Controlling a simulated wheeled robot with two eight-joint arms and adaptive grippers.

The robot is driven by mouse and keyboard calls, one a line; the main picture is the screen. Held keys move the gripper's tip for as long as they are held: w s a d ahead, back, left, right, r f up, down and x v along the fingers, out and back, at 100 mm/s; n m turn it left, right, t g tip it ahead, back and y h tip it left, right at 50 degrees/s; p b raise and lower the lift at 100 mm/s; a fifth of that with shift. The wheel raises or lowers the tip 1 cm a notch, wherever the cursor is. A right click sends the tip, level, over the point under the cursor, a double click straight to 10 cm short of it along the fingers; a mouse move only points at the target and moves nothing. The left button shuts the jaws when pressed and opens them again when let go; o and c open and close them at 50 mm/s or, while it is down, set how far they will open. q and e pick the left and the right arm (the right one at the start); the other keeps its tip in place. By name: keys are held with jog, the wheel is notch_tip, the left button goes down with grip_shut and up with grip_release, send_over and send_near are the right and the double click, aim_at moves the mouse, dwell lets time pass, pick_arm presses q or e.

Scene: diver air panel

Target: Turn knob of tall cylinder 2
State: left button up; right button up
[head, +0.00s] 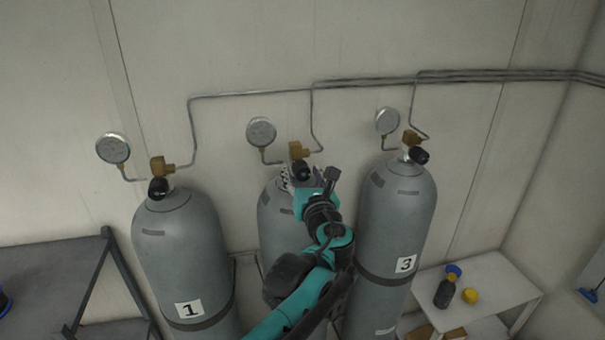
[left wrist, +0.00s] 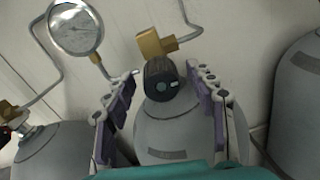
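Three tall grey cylinders stand against the wall, and the middle one, cylinder 2 (head: 270,218), is partly hidden by my left arm. Its black knob (head: 301,170) sits below a brass valve (head: 298,150). In the left wrist view the knob (left wrist: 162,80) lies between the two spread fingers of my left gripper (left wrist: 165,95), with a gap on each side. The brass valve also shows there (left wrist: 157,43). In the head view my left gripper (head: 303,178) is at the top of cylinder 2. My right gripper is not in view.
Cylinder 1 (head: 180,250) stands to the left and cylinder 3 (head: 397,215) to the right, close to my arm. A round gauge (head: 261,132) and thin pipes are near the valve. A dark shelf (head: 55,262) is at left, a white table (head: 490,285) at right.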

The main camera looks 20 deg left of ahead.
pick_arm(q)
jog(key=c, duration=1)
jog(key=shift+c, duration=0.2)
